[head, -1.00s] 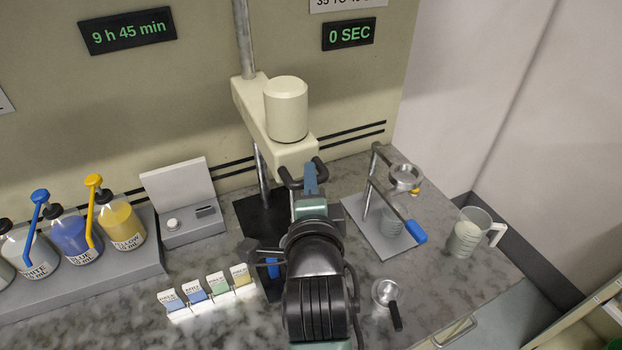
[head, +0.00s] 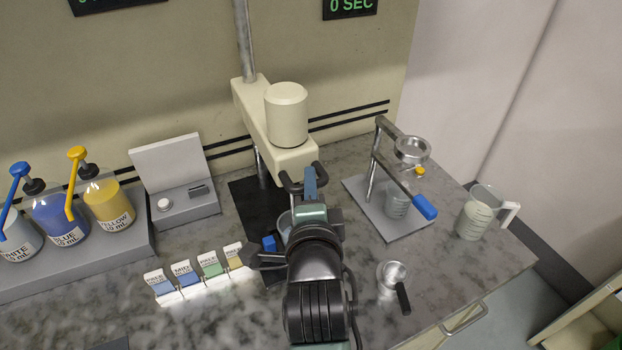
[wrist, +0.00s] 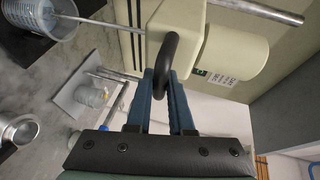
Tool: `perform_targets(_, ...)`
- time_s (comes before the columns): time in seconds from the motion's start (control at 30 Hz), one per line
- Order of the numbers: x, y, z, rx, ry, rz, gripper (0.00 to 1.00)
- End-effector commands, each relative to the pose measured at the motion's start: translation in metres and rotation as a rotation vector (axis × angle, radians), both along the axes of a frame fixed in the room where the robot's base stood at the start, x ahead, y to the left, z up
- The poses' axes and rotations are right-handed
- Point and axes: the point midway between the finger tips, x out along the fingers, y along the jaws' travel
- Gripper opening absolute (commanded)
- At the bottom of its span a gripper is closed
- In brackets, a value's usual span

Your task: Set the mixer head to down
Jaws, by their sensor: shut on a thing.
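The mixer has a cream head (head: 280,138) with a cylindrical motor housing, carried on a metal post (head: 241,40). It also shows in the wrist view (wrist: 160,14). A black loop handle (wrist: 172,50) is at the front of the head. My gripper (head: 311,180) is shut on this handle; in the wrist view its blue fingers (wrist: 168,78) sit on both sides of it. A thin shaft (wrist: 85,20) runs from the head toward a vessel (wrist: 40,22); I cannot tell how deep it reaches. My arm hides most of the mixer's base and vessel in the head view.
A stand with a ring and blue-handled lever (head: 425,207) is right of the mixer, with a beaker (head: 484,213) beyond. A small metal cup (head: 393,273) is front right. Labelled boxes (head: 185,275), a grey device (head: 180,205) and pump bottles (head: 108,206) are left.

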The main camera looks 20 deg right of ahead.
Motion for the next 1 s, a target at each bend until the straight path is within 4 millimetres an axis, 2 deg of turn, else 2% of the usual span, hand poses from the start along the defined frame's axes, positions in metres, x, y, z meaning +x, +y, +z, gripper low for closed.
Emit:
perform_targets(0.03, 0.0, 0.0, -0.021, 0.002, 0.008, 0.0, 0.0)
perform_targets(0.23, 0.0, 0.0, -0.054, 0.001, 0.006, 0.001, 0.0)
perform_targets(0.37, 0.0, 0.0, -0.063, 0.001, 0.005, 0.001, 0.0)
perform_targets(0.67, -0.001, 0.0, -0.064, 0.003, 0.013, 0.0, 0.0)
perform_targets(0.7, -0.001, 0.0, -0.065, 0.003, 0.014, 0.0, 0.25)
perform_targets(0.83, -0.001, 0.0, -0.064, 0.002, 0.012, 0.0, 0.49)
perform_targets(1.0, 0.0, 0.0, -0.062, 0.001, 0.006, 0.001, 0.5)
